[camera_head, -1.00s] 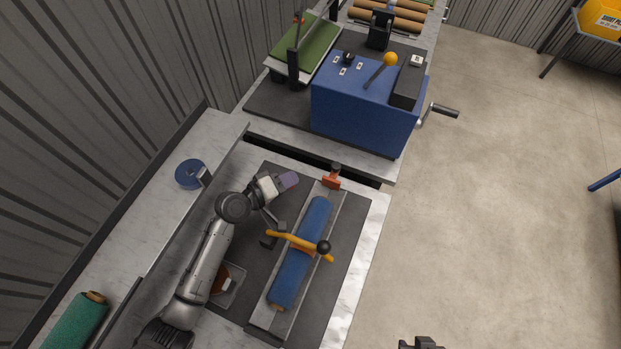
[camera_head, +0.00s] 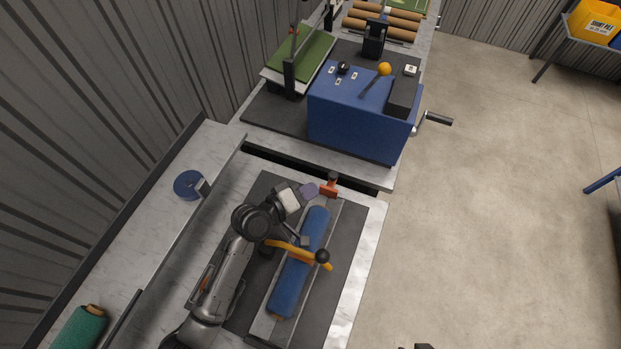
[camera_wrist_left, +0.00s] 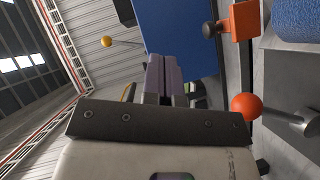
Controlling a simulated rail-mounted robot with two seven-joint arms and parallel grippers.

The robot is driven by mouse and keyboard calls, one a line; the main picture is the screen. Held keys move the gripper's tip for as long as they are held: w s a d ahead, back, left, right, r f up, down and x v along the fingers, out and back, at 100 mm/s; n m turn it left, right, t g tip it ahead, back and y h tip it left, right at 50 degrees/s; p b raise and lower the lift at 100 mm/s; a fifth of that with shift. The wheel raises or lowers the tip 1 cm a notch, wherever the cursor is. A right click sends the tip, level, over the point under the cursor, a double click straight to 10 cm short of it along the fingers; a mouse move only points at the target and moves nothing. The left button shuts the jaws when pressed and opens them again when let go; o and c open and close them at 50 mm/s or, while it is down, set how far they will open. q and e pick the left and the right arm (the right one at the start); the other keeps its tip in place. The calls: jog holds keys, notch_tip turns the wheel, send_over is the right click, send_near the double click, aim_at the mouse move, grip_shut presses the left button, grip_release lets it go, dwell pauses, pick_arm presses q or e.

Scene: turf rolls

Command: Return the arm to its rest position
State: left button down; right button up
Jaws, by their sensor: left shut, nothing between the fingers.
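My left gripper (camera_head: 309,190) is over the near worktable, just left of an orange stop (camera_head: 329,187) at the far end of the blue roll (camera_head: 299,265). Its purple fingers also show in the left wrist view (camera_wrist_left: 164,77), shut against each other with nothing between them. My left arm reaches in from the bottom left, beside the roll. The roll lies in a grey cradle, with a yellow-orange lever (camera_head: 285,245) with a black knob across it. A small dark shape at the bottom edge of the head view may be part of my right arm; the right gripper cannot be made out.
A blue machine box (camera_head: 350,124) with a yellow-knobbed lever (camera_head: 384,70) and a side crank (camera_head: 438,120) stands beyond. A blue tape roll (camera_head: 187,186) and a green roll (camera_head: 80,328) lie on the left ledge.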

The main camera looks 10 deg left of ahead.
dwell(0.3)
pick_arm(q)
jog(key=s+a+f+m+g+y, duration=0.15)
jog(key=s+a+m+y, duration=0.35)
jog(key=s, duration=0.5)
jog(key=s+a+m+g+y, duration=0.3)
jog(key=s+a+y, duration=0.2)
jog(key=s+a, duration=0.35)
jog(key=s+f+g, duration=0.4)
jog(key=s+f, duration=0.3)
jog(key=s, duration=0.6)
notch_tip(320, 180, up, 18)
jog(key=p, duration=1.8)
jog(key=shift+w+d+t, duration=0.25)
jog(key=shift+w+t, duration=0.1)
jog(key=shift+w, duration=0.05)
jog(key=shift+r, duration=0.1)
